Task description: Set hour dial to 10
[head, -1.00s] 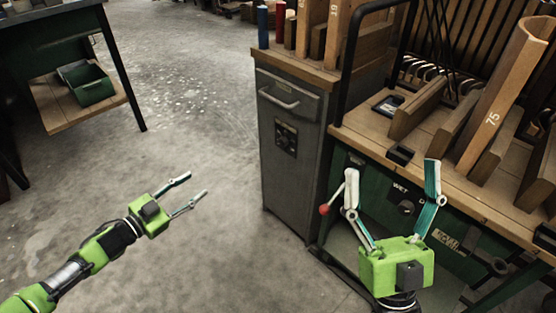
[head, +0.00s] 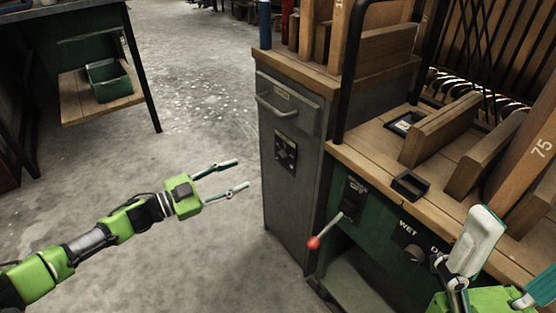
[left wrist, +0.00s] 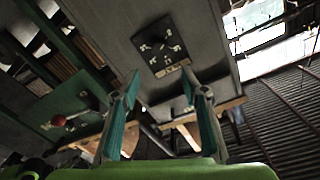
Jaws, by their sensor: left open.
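A black panel (head: 286,152) with small dials or markings is on the front of the grey cabinet (head: 305,180). It also shows in the left wrist view (left wrist: 160,46). Its markings are too small to read, so I cannot tell which is the hour dial or its setting. My left gripper (head: 242,174) is open and empty, left of the cabinet in the head view, its fingers pointing towards it. In the left wrist view its fingers (left wrist: 160,79) frame the area beside the panel, apart from it. My right gripper (head: 520,250) is at the lower right, partly cut off, fingers spread.
A green bench front has a WET knob (head: 413,253) and a red-tipped lever (head: 314,243). Wooden blocks (head: 440,130) and a small black tray (head: 410,185) are on the bench top. A green bin (head: 110,82) sits on a shelf at left. The floor between is clear.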

